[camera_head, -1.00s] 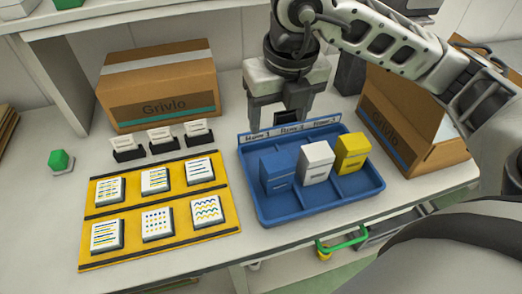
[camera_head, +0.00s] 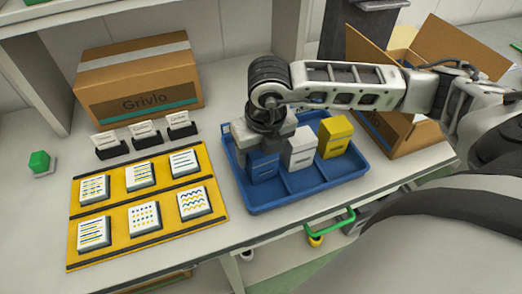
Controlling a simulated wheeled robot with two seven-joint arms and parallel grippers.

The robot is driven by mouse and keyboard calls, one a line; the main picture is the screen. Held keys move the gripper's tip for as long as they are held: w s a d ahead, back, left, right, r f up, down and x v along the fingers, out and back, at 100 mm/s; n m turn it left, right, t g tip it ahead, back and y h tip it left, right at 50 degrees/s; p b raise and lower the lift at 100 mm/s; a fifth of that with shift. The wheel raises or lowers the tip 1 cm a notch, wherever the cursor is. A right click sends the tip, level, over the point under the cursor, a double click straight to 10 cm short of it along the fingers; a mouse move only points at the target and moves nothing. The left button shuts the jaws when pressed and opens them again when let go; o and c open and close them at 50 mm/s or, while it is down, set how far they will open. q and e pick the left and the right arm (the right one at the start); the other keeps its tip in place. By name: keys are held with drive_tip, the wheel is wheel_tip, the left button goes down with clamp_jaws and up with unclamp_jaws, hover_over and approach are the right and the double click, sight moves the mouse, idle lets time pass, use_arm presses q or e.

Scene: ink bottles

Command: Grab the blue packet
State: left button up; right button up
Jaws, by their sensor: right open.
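The blue packet (camera_head: 263,168) stands upright in the left compartment of the blue tray (camera_head: 327,184). A white packet (camera_head: 300,150) stands in the middle compartment and a yellow packet (camera_head: 335,138) in the right one. My right gripper (camera_head: 263,146) points down directly over the blue packet and hides its top. Its jaws are open, and its fingertips are mostly hidden, so I cannot tell whether they touch the packet. My left gripper is not in view.
A closed cardboard box (camera_head: 138,85) stands at the back left, and an open box (camera_head: 392,128) is right of the tray. A yellow mat (camera_head: 146,205) with several white blocks lies left of the tray. Small card holders (camera_head: 146,136) stand behind it.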

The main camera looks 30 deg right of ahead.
drive_tip(key=shift+w+f, duration=0.1)
drive_tip(key=shift+f, duration=0.45)
drive_tip(key=c, duration=0.8)
drive_tip(key=shift+r, duration=0.1)
